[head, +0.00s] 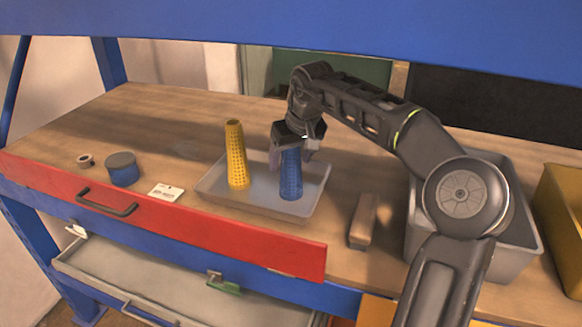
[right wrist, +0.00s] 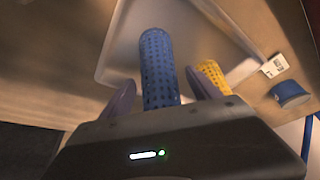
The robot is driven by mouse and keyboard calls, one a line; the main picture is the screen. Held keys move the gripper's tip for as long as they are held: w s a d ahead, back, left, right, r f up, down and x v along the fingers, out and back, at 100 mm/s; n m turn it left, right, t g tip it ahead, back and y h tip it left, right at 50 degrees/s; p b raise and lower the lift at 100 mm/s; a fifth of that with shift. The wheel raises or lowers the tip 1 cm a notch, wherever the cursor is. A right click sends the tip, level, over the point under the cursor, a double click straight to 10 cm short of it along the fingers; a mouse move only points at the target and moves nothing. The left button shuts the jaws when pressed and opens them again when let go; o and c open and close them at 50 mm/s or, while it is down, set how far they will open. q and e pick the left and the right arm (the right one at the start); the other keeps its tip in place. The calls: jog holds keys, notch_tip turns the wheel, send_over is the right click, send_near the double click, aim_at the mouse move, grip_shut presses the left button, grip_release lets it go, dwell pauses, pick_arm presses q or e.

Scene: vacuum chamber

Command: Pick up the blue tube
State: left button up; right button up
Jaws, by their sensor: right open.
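The blue tube (head: 291,176) stands upright in a shallow grey tray (head: 208,186) on the workbench, with small holes over its side. My right gripper (head: 295,148) is over the tube's top, pointing down. In the right wrist view the blue tube (right wrist: 158,62) lies between the two open fingers (right wrist: 158,92), with a gap visible on each side. The fingers do not appear to be closed on it. My left gripper is in neither view.
A yellow tube (head: 236,155) stands in the same tray, left of the blue one. A blue-sided round container (head: 122,170), a small ring (head: 85,160) and a white label (head: 166,192) lie at left. A brownish block (head: 362,220) and a grey bin (head: 520,235) are at right.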

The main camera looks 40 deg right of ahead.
jog(key=shift+c, duration=0.3)
jog(key=c, duration=1.4)
